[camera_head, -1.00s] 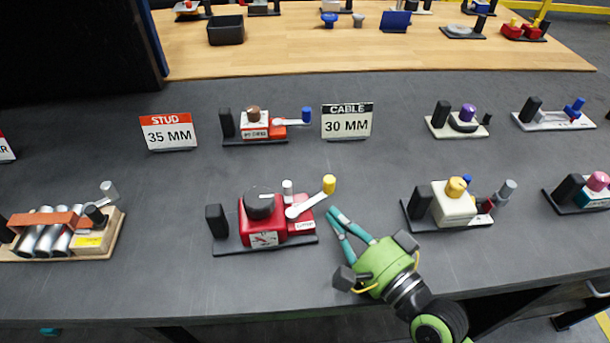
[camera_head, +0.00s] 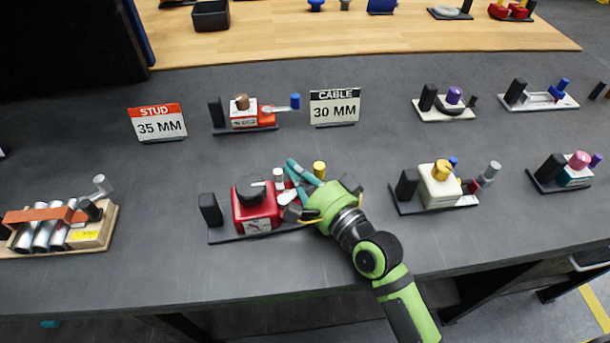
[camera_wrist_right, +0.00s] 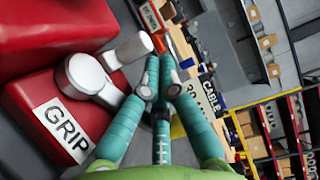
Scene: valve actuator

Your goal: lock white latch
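The red device (camera_head: 252,212) stands on its dark base at the middle front of the table. It has a black round knob, a short white-silver handle (camera_head: 278,176) and a lever with a yellow end (camera_head: 319,168). In the right wrist view a white latch (camera_wrist_right: 90,78) with a cylinder handle (camera_wrist_right: 132,48) sits on the red body above a "GRIP" label (camera_wrist_right: 66,130). My right gripper (camera_wrist_right: 160,62) is beside this latch, its teal fingers converging at the tips with nothing seen between them. The gripper hides part of the lever in the head view. My left gripper is not in view.
A white device with a yellow knob (camera_head: 438,186) stands to the right of my right gripper. A wooden box with silver cylinders (camera_head: 92,232) is at the left. Behind are the "CABLE 30 MM" sign (camera_head: 334,108) and another small device (camera_head: 243,118). Dark table between them is clear.

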